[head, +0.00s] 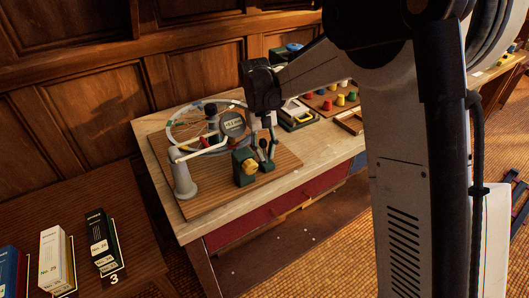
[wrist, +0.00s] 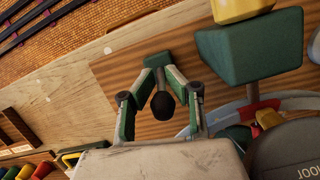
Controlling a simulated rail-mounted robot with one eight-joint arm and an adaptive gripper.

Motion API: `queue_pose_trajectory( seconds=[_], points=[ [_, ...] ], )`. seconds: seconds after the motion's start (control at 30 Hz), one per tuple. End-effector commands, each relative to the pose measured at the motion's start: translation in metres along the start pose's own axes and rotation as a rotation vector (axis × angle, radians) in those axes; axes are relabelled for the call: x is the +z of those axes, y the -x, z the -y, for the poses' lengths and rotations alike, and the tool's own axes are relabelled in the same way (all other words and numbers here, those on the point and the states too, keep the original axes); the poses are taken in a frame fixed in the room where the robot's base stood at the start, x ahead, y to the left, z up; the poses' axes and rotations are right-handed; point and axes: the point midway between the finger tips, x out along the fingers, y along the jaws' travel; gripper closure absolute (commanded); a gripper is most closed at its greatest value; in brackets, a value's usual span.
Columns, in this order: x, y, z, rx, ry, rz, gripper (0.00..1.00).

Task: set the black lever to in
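The black lever is a short stem with a round black knob (wrist: 163,105) on a small green base (wrist: 157,60). In the head view its knob (head: 262,144) stands at the right end of the wooden board, beside a larger green block (head: 241,172) with a yellow knob (head: 249,167). My gripper (head: 262,136) points down over the lever. In the wrist view my gripper (wrist: 160,76) is open, with one finger on each side of the knob and stem and gaps visible. I cannot read any in or out marking.
A grey post with a white arm (head: 183,178) and a round gauge (head: 232,123) stand left of the lever on the wooden board (head: 285,163). Coloured pegs (head: 340,100) stand farther right.

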Motion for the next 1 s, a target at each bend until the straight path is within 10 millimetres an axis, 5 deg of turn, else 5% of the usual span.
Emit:
queue_pose_trajectory(
  seconds=[0.13,0.47,1.0],
  points=[
    [0.0,0.0,0.0,0.0,0.0,0.0,0.68],
    [0.001,0.004,0.0,0.0,0.0,0.0,0.68],
    [0.02,0.085,-0.003,0.0,0.0,0.0,0.68]
  ],
)
